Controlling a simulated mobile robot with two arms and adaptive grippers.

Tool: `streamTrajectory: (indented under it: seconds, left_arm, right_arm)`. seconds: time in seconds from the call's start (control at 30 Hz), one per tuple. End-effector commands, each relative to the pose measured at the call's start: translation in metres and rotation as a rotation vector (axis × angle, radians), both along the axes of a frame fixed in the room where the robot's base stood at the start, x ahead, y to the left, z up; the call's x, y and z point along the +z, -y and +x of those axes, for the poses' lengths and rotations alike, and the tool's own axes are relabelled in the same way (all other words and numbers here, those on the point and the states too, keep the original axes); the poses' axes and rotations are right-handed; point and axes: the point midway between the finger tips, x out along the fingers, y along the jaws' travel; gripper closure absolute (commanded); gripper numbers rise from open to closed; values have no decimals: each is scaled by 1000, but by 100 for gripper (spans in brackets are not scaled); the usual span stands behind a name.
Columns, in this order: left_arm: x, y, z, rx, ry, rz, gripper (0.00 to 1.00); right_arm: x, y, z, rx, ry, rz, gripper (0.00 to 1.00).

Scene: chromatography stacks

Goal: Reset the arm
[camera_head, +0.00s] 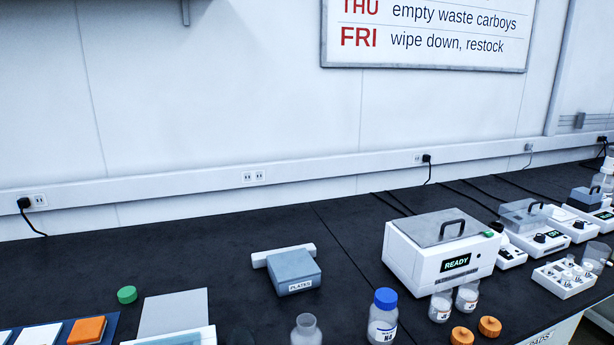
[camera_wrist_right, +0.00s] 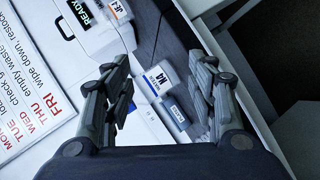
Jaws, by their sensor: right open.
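My right gripper (camera_wrist_right: 163,78) shows in the right wrist view with its two dark fingers spread wide. Nothing is held between them. Neither arm shows in the head view, and my left gripper is in no view.
On the dark bench stand a white "READY" instrument (camera_head: 450,250), a blue-capped bottle (camera_head: 382,318), a grey "PLATES" box (camera_head: 294,270), a green cap (camera_head: 127,294) and orange caps (camera_head: 489,326). A tube rack (camera_head: 565,280) stands right. The back-left bench is clear.

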Motion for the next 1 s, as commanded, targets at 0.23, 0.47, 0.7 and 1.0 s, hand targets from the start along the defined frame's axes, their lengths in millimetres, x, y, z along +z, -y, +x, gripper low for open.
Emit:
streamTrajectory:
  seconds: [0.23,0.47,0.7,1.0]
  left_arm:
    - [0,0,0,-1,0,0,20]
    - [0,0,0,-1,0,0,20]
    - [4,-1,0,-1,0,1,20]
    - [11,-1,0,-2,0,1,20]
  right_arm:
    - [-77,-2,-107,-333,-410,471,48]
    - [-104,-22,-191,-549,-683,703,48]
    - [-143,-32,-210,-626,-791,757,48]
    - [-229,-34,-204,-635,-827,739,48]
